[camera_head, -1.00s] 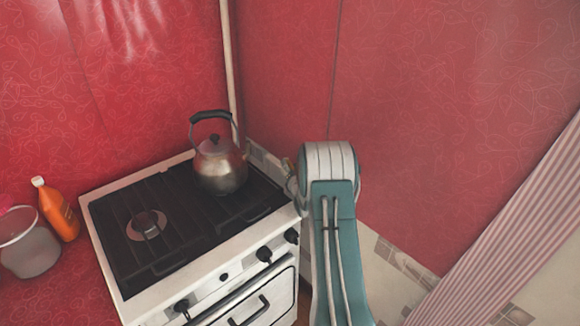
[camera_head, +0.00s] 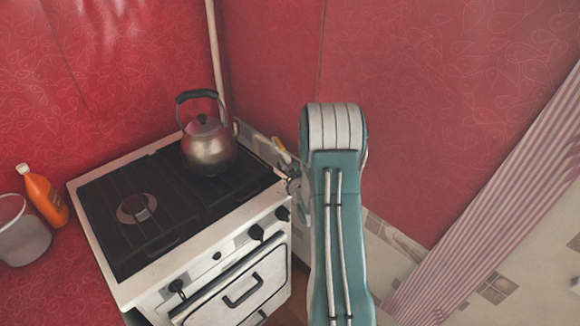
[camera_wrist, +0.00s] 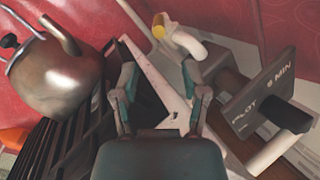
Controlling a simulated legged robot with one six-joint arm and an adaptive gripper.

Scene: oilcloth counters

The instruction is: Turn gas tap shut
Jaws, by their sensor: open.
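A pale pipe fitting with a yellow end (camera_wrist: 159,27) is at the top middle of the wrist view, beyond my fingertips. A small yellow part also shows behind the stove's right corner in the head view (camera_head: 279,144). It looks like the gas tap, but its handle position is not clear. My gripper (camera_wrist: 160,108) is open and empty, its two fingers apart above the stove's white edge. The fitting lies ahead of the fingers, apart from them.
The stove (camera_head: 122,286) carries a metal kettle (camera_head: 208,150), which is close on the left in the wrist view. A dark box marked PILOT and MIN (camera_wrist: 252,98) is close on the right. An orange bottle (camera_head: 46,200) and a bucket (camera_head: 22,235) are at far left.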

